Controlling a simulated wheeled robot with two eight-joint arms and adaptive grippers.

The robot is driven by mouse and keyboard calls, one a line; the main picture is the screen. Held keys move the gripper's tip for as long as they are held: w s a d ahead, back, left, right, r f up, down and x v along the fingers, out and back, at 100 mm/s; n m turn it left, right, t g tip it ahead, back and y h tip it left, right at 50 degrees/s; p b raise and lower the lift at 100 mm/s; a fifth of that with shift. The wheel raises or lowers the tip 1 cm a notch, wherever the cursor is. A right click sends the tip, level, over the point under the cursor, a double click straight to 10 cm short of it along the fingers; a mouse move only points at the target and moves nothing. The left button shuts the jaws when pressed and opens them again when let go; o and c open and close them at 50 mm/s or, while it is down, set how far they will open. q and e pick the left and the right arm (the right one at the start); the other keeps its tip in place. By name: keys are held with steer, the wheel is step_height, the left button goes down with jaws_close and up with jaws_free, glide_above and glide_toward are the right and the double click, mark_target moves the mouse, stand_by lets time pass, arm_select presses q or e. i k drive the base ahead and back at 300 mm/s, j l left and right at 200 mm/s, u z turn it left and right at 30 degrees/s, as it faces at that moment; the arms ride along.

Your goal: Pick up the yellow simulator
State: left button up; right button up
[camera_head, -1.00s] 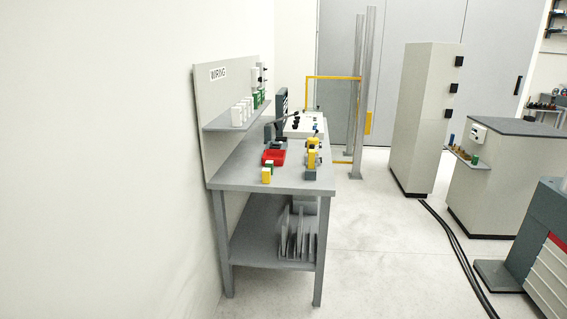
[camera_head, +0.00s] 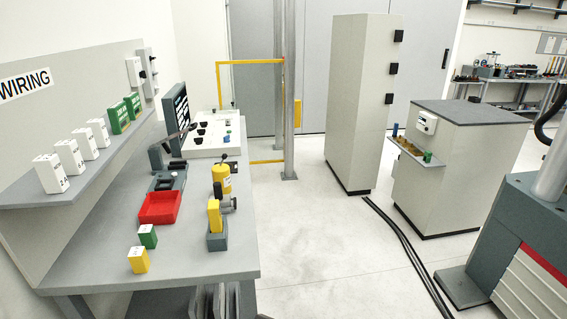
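A yellow handheld-sized block (camera_head: 215,216) stands upright in a dark grey holder (camera_head: 217,240) near the right edge of the workbench (camera_head: 190,258). Just behind it is a yellow cylindrical device (camera_head: 221,180) with dark fittings on its right side. A small yellow box (camera_head: 138,261) with a white top lies at the front of the bench. I cannot tell for sure which of these yellow things is the simulator. Neither of my grippers is in view.
A red tray (camera_head: 160,208) and a green box (camera_head: 148,236) are on the bench. A shelf (camera_head: 85,168) with white and green boxes overhangs its left side. Open floor (camera_head: 310,240) lies right of the bench. Black cables (camera_head: 405,248) cross it near a tall cabinet (camera_head: 358,105).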

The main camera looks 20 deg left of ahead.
mark_target(221, 175)
steer(key=i+l, duration=0.1)
steer(key=i, duration=1.05)
steer(key=i+u, duration=0.45)
steer(key=i+l+u, duration=0.2)
steer(key=u, duration=0.25)
steer(key=i+l+u, duration=0.25)
steer(key=u, duration=0.2)
